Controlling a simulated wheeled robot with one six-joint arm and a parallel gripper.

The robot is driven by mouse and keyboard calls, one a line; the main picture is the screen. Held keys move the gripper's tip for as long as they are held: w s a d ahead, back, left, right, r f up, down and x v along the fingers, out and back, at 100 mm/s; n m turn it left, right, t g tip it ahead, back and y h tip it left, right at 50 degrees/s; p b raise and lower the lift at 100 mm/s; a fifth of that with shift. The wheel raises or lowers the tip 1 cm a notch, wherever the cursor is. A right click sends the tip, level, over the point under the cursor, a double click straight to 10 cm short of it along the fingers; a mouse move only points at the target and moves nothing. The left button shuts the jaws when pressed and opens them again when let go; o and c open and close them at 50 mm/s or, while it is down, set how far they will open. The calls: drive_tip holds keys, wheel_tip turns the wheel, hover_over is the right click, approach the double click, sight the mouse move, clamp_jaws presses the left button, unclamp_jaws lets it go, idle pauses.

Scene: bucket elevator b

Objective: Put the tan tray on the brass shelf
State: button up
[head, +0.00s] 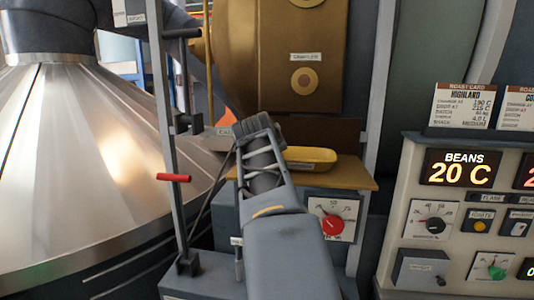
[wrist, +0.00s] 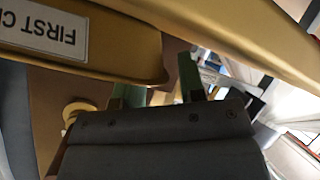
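The tan tray (head: 310,155) looks yellow in the head view and lies level on or just above the brass shelf (head: 352,180). In the wrist view the tray (wrist: 110,58) fills the upper left, with an upside-down label that begins "FIRST C". My gripper (wrist: 160,85) shows two green fingers standing apart, with nothing visibly clamped between them. The tray's end covers part of the left finger, so I cannot tell whether they touch. In the head view my arm reaches up to the tray's left side and hides the fingertips and part of the shelf.
A large brass machine body (head: 275,55) stands behind the shelf. A big metal cone (head: 85,150) is at left, with a grey post and red handle (head: 174,178) before it. A red dial (head: 332,222) is below the shelf. A control panel (head: 465,210) stands at right.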

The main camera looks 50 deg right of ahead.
drive_tip(key=shift+r, duration=0.2)
drive_tip(key=b+v, duration=0.2)
drive_tip(key=v, duration=1)
drive_tip(key=w+a+f+n+y, duration=0.25)
drive_tip(key=a+f, duration=0.25)
drive_tip(key=f, duration=0.4)
drive_tip(key=w+a+f+n+y, duration=0.1)
drive_tip(key=w+a+f+y, duration=0.1)
drive_tip(key=a+f+y, duration=0.5)
drive_tip(key=s+a+f, duration=0.1)
drive_tip(key=a+f, duration=0.2)
drive_tip(key=f, duration=0.3)
drive_tip(key=s+a+f+g, duration=0.1)
drive_tip(key=s+a+f, duration=0.1)
drive_tip(key=a+f, duration=0.2)
drive_tip(key=s+a+f+n+g, duration=0.1)
drive_tip(key=s+a+f, duration=0.1)
drive_tip(key=f, duration=0.8)
drive_tip(key=shift+a+f+y, duration=0.2)
drive_tip(key=shift+a+y, duration=0.25)
drive_tip(key=shift+a, duration=0.25)
drive_tip(key=shift+c, duration=0.2)
